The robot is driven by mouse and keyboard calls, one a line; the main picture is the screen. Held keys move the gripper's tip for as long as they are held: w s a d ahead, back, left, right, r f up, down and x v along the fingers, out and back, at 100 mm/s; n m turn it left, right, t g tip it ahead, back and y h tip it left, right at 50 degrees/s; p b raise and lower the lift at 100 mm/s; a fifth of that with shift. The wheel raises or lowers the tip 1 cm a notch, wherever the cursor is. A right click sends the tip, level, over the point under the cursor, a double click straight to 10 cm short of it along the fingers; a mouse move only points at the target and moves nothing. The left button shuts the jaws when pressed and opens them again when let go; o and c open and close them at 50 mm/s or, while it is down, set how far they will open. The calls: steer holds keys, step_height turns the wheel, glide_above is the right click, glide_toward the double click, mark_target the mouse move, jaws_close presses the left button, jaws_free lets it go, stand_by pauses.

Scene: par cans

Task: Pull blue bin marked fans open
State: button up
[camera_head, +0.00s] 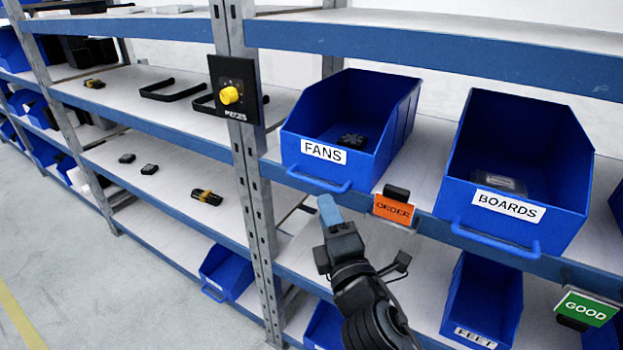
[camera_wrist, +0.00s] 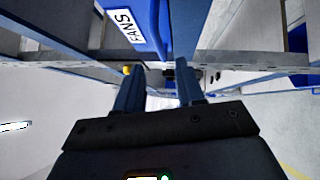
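The blue bin marked FANS (camera_head: 384,135) sits on the upper shelf, with a white label and a blue handle (camera_head: 322,182) along its lower front. A dark part (camera_head: 353,141) lies inside it. In the wrist view the bin (camera_wrist: 147,14) is at the top centre, with its label at an angle. My gripper (camera_head: 327,203) is just below the handle in the head view; I cannot tell whether it touches. The wrist view shows my gripper's (camera_wrist: 158,82) two blue fingers apart, with no object visible between them.
A blue BOARDS bin (camera_head: 567,170) stands to the right on the same shelf. An orange ORDER sign (camera_head: 393,210) is on the shelf edge between the bins. A metal post (camera_head: 252,180) with a yellow knob (camera_head: 229,95) stands left. Open floor (camera_head: 60,250) lies far left.

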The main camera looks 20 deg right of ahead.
steer(key=w, duration=0.4)
steer(key=w+d+r, duration=0.1)
steer(key=w, duration=0.2)
steer(key=shift+w+d, duration=0.1)
jaws_close()
stand_by(0.3)
